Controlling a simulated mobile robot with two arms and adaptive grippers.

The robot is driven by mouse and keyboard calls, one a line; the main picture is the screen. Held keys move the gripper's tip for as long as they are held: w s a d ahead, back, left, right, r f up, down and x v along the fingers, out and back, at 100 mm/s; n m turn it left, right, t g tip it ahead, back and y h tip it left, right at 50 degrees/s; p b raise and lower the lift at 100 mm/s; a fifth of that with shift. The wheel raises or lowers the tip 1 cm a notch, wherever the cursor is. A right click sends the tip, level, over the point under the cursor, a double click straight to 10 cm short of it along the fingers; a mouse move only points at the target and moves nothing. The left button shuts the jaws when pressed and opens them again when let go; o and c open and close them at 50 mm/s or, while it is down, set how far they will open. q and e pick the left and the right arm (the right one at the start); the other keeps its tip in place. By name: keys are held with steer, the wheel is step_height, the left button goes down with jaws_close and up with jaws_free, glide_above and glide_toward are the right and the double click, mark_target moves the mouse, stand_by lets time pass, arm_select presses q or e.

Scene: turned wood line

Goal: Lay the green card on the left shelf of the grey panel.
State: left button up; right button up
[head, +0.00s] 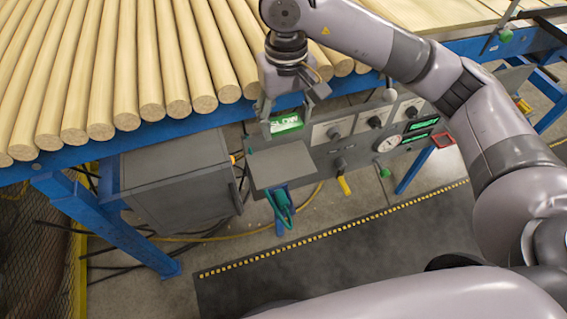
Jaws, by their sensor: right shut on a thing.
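My right gripper (286,112) points down in front of the grey panel (352,127), at its left end. It is shut on the green card (287,122), which shows pale markings between the fingers. The left shelf (281,165) is a flat grey plate sticking out from the panel, and its visible top is bare. The card appears just above and behind the shelf's far edge in the picture; I cannot tell the exact gap. My left gripper is not in view.
Round wooden poles (125,70) lie on a blue frame above. A grey cabinet (180,175) stands left of the shelf. A teal item (282,206) hangs below the shelf.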

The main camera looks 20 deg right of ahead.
mark_target(286, 175)
step_height(286, 175, down, 16)
steer(key=shift+f+p, duration=0.2)
steer(key=shift+p, duration=0.75)
steer(key=shift+f, duration=0.25)
steer(key=shift+f, duration=0.15)
steer(key=o, duration=1.1)
steer(key=shift+o, duration=0.2)
